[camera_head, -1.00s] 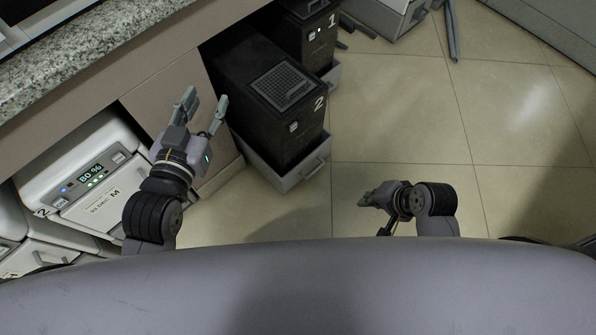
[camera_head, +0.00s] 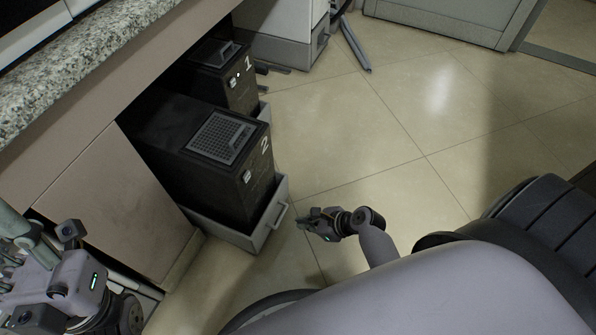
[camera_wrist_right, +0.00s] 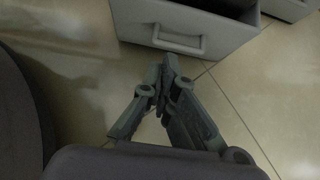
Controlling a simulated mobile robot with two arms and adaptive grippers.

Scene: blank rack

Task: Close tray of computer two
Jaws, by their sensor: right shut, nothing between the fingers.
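Computer two (camera_head: 240,175) is a black tower marked 2, standing in a grey tray (camera_head: 262,232). The tray sticks out from under the counter, with its handle (camera_head: 281,215) facing right. My right gripper (camera_head: 305,220) is shut and empty, low over the floor just right of the handle and apart from it. In the right wrist view the tray front (camera_wrist_right: 150,17) and its handle (camera_wrist_right: 178,41) lie just beyond the shut fingertips (camera_wrist_right: 165,68). My left gripper (camera_head: 40,240) is at the lower left, cut by the picture edge, away from the tray; its fingertips are not clear.
Computer one (camera_head: 228,80), a black tower marked 1, stands behind computer two. A granite counter (camera_head: 75,60) overhangs the left side, with a beige cabinet panel (camera_head: 110,205) below. The tiled floor (camera_head: 380,130) to the right is clear.

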